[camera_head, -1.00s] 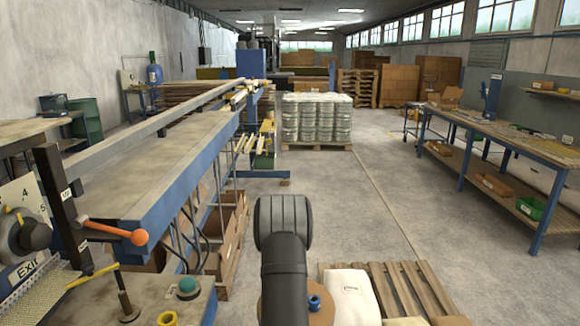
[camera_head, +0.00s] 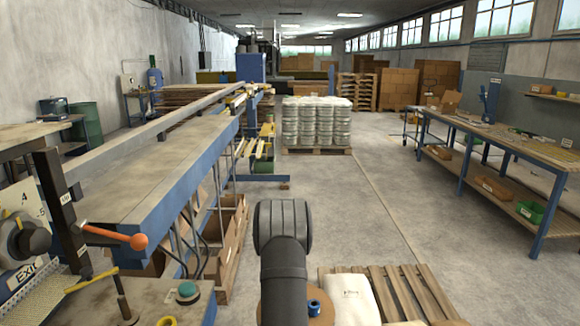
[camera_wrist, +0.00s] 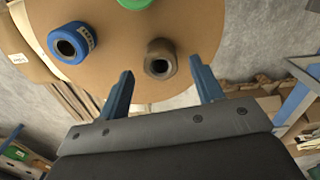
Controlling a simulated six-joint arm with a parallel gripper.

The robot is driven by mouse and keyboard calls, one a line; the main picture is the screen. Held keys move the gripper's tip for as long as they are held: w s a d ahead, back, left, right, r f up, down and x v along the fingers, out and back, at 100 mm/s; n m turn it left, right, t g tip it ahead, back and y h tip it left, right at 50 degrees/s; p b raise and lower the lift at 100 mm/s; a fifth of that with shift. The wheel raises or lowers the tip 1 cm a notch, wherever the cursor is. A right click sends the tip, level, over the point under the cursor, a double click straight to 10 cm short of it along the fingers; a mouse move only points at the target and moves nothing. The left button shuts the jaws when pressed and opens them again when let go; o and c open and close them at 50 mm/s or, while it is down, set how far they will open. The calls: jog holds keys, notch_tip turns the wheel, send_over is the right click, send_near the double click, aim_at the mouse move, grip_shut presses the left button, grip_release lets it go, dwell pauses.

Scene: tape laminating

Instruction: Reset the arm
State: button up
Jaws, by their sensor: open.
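My gripper (camera_wrist: 161,67) is open and empty in the wrist view, its two blue fingers spread wide. A brown tape roll (camera_wrist: 162,58) shows between and just beyond the fingertips; I cannot tell how far apart in depth they are. A blue roll (camera_wrist: 72,43) lies to the left on the same round brown top (camera_wrist: 110,73), and a green roll (camera_wrist: 135,3) is cut off at the top edge. In the head view my arm stands upright at the centre, and the gripper itself is not visible there. The blue roll shows beside the arm (camera_head: 314,308).
A long blue-edged machine bench (camera_head: 160,180) with an orange-knobbed lever (camera_head: 138,241) is on the left. A wooden pallet (camera_head: 425,295) with a pale sack (camera_head: 350,293) lies at front right. A workbench (camera_head: 520,150) is at far right. The middle floor is clear.

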jog(key=shift+f, duration=0.45)
notch_tip(320, 180, down, 3)
jog(key=shift+r, duration=0.15)
notch_tip(320, 180, up, 12)
jog(key=f, duration=0.1)
notch_tip(320, 180, down, 12)
jog(key=shift+r, duration=0.15)
jog(key=r, duration=0.3)
jog(key=d+r, duration=0.1)
jog(key=r, duration=0.1)
jog(key=shift+s+r, duration=0.2)
jog(key=s+d+r, duration=0.5)
jog(key=d+r, duration=0.2)
jog(key=d, duration=0.2)
jog(key=s+a+r+n, duration=0.2)
jog(key=a+r+n, duration=0.3)
jog(key=a+r, duration=1.75)
jog(key=s+a+r+n, duration=0.3)
jog(key=s+a+r, duration=1.1)
jog(key=s+r, duration=0.2)
jog(key=shift+s+a+r, duration=0.25)
jog(key=shift+s, duration=0.3)
